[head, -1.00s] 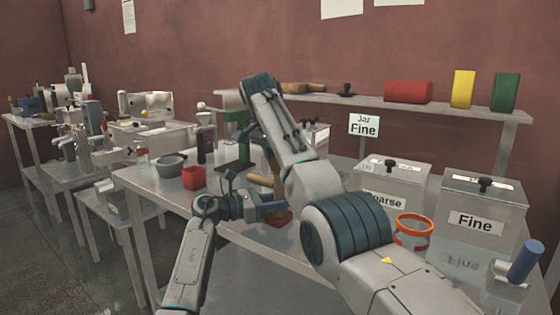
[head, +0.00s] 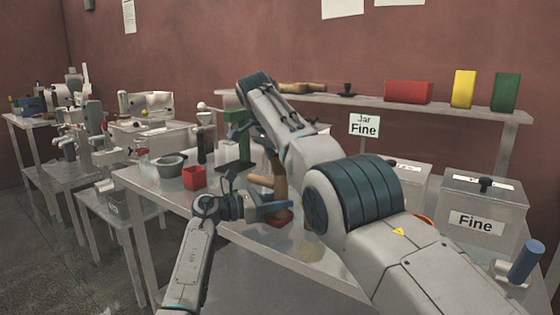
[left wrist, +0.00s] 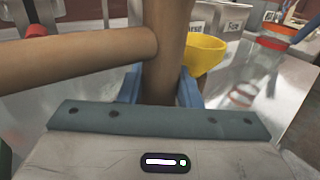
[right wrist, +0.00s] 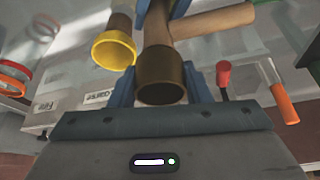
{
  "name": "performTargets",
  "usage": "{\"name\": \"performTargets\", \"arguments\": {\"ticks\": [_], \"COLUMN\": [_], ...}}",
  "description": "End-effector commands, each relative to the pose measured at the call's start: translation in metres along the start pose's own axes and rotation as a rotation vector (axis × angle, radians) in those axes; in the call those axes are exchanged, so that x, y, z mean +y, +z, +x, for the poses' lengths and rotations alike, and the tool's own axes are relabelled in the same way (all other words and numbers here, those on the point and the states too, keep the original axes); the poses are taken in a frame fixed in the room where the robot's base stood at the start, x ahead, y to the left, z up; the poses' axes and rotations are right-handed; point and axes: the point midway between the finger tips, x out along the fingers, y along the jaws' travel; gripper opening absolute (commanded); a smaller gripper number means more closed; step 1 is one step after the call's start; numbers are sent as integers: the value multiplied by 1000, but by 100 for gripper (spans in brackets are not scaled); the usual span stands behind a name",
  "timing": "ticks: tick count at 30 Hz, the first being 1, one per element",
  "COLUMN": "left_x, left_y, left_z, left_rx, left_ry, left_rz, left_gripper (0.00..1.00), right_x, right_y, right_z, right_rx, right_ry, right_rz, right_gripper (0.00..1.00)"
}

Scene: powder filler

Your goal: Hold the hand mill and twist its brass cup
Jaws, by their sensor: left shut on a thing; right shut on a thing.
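The hand mill (head: 281,187) is a wooden column with a wooden side handle (head: 262,181). It stands upright over the table, partly hidden by my arms. My left gripper (head: 280,207) is shut around its body; the left wrist view shows the body (left wrist: 164,60) between the blue fingers, with the handle crossing left. The brass cup (right wrist: 160,78) is a dark brown, round end on the mill. My right gripper (right wrist: 160,88) is shut on it, one blue finger on each side.
A yellow funnel (left wrist: 205,55) stands close to the mill. Bins, one labelled Fine (head: 482,208), stand right. A shelf (head: 440,107) runs behind.

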Motion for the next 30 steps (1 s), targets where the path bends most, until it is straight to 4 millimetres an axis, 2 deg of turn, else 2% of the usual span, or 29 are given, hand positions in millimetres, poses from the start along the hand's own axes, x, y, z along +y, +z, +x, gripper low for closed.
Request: {"name": "performTargets", "arguments": {"ticks": [1, 4, 17, 30], "left_x": [1, 1, 1, 1], "left_y": [-1, -1, 0, 0], "left_z": [-1, -1, 0, 0], "left_rx": [0, 1, 1, 1], "left_ry": [1, 2, 2, 2], "left_rz": [-2, -2, -1, 0], "left_gripper": [0, 0, 0, 0], "right_x": [1, 1, -1, 0], "right_y": [-1, -1, 0, 0], "right_z": [0, 0, 1, 1], "right_rx": [0, 0, -1, -2], "right_ry": [2, 2, -7, -90], "right_rz": [2, 1, -18, -216], "right_gripper": [48, 66, 66, 66]}}
